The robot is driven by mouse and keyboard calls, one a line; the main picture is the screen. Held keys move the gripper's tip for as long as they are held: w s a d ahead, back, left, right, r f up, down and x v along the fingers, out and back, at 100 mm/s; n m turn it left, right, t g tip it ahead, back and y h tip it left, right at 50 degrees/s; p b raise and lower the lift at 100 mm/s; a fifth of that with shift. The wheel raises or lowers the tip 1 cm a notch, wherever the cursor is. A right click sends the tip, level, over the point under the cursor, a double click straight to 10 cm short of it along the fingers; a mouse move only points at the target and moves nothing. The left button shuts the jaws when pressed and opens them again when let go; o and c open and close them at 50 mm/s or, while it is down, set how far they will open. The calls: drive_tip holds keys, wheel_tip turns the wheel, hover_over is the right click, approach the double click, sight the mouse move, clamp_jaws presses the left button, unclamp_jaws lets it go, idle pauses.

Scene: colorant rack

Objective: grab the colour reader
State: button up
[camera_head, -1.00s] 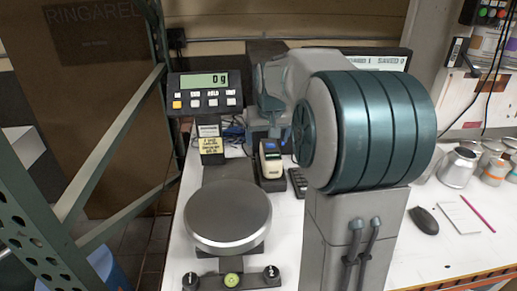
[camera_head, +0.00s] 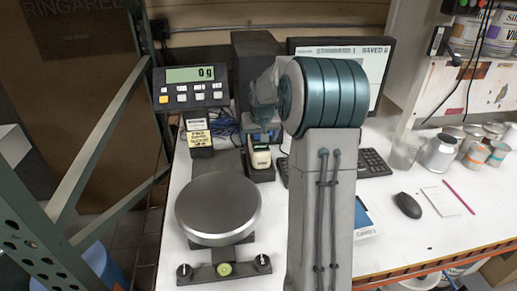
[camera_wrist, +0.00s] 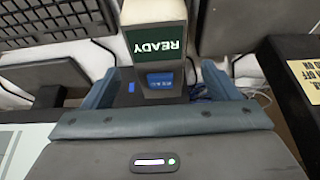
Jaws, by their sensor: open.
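The colour reader (camera_head: 260,158) is a pale handheld device standing upright in a dark cradle behind the scale. In the wrist view the reader (camera_wrist: 156,45) shows a green screen reading READY, upside down, and a blue button below it. My gripper (camera_wrist: 160,70) is open, with one blue-grey finger on each side of the reader's lower part. Gaps show on both sides, and I see no finger touching it. How deep the reader sits between the fingers is hard to tell. In the head view my arm hides most of the gripper.
A round-plate scale (camera_head: 218,208) stands in front, its display (camera_head: 190,74) reading 0 g. A keyboard (camera_head: 374,163) lies right of my arm, before a monitor (camera_head: 372,75). A mouse (camera_head: 407,205), notepad and cans are farther right. Cables lie behind the reader.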

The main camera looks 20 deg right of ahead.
sight(259, 142)
drive_tip(key=shift+p+x, duration=0.55)
drive_tip(key=shift+x, duration=1.65)
drive_tip(key=c, duration=1.5)
drive_tip(key=shift+r, duration=0.1)
drive_tip(key=shift+c, duration=0.2)
